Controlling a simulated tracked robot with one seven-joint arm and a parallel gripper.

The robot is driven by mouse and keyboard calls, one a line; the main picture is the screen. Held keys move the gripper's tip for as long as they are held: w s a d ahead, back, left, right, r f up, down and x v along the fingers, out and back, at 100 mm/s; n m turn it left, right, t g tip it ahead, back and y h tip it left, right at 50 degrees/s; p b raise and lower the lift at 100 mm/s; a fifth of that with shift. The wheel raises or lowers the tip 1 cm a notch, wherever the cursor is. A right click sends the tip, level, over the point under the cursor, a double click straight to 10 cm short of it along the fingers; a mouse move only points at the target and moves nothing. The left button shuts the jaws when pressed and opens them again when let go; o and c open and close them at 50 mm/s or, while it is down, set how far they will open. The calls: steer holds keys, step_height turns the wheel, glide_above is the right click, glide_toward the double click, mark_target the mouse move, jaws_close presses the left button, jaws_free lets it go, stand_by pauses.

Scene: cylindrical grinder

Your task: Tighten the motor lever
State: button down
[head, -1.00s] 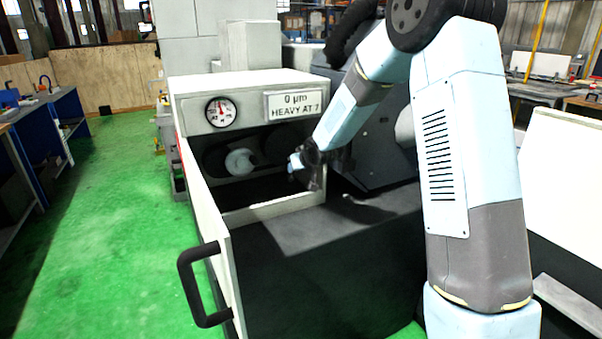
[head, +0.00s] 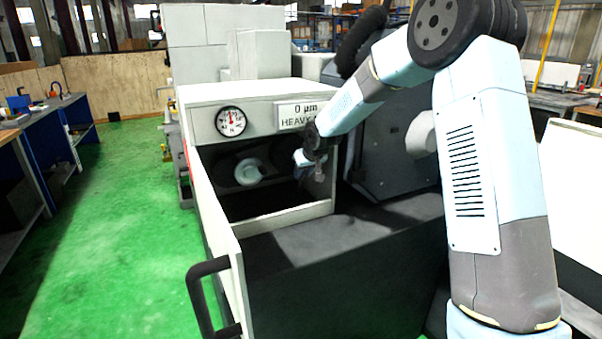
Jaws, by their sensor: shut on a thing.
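My gripper (head: 318,170) is at the right side of the open compartment of the grinder (head: 262,90), at the end of my arm that reaches in from the right. It is small and dark here, and its jaws are shut on a small part. That part is taken to be the motor lever, but it is mostly hidden by the gripper and its shape and angle are unclear. A pale round wheel or pulley (head: 248,171) sits inside the dark compartment, left of the gripper and apart from it.
An open white door with a black handle (head: 207,300) stands at the front left. The green floor (head: 120,230) at left is clear.

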steer(key=shift+s+a+f, duration=0.1)
steer(key=shift+s, duration=0.05)
steer(key=c, duration=0.9)
jaws_free()
steer(key=v, duration=1.3)
steer(key=shift+r, duration=0.4)
